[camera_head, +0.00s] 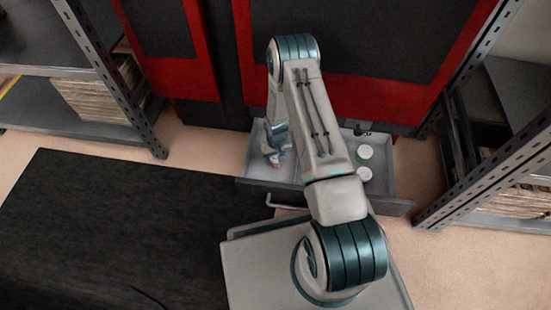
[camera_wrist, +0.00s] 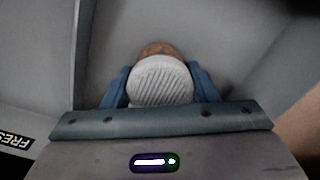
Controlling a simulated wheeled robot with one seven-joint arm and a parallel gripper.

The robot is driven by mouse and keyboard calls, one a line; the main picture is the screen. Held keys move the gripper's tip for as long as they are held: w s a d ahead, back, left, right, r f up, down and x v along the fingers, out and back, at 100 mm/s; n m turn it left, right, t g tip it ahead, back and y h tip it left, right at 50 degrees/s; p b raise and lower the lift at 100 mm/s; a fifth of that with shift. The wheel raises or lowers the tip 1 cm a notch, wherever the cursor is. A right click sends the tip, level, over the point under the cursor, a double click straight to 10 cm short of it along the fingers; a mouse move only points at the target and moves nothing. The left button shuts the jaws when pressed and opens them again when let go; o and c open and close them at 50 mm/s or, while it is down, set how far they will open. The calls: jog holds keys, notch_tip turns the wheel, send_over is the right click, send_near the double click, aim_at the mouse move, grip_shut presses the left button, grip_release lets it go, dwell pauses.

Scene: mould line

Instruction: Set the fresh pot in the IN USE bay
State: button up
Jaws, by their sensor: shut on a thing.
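My gripper (camera_head: 274,150) is low over the left part of the open grey drawer (camera_head: 222,195). In the wrist view, my gripper (camera_wrist: 160,88) has its blue fingers shut on both sides of a pot (camera_wrist: 160,82) with a pale ribbed top and a brown-orange edge. Whether the pot touches the drawer floor I cannot tell. A label (camera_wrist: 14,136) reading "FRES", cut off by the frame edge, shows at lower left in the wrist view. No IN USE lettering is readable.
Two round containers with white tops, one at the back (camera_head: 365,152) and one nearer (camera_head: 363,174), stand in the drawer's right part. Metal shelving (camera_head: 130,105) stands at left and more shelving (camera_head: 500,165) at right. A dark mat (camera_head: 110,235) covers the floor at left.

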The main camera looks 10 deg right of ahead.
jog(key=o, duration=1)
jog(key=shift+f, duration=0.1)
jog(key=shift+o, duration=0.2)
notch_tip(320, 180, up, 12)
jog(key=p, duration=0.5)
jog(key=shift+r, duration=0.2)
jog(key=shift+r, duration=0.1)
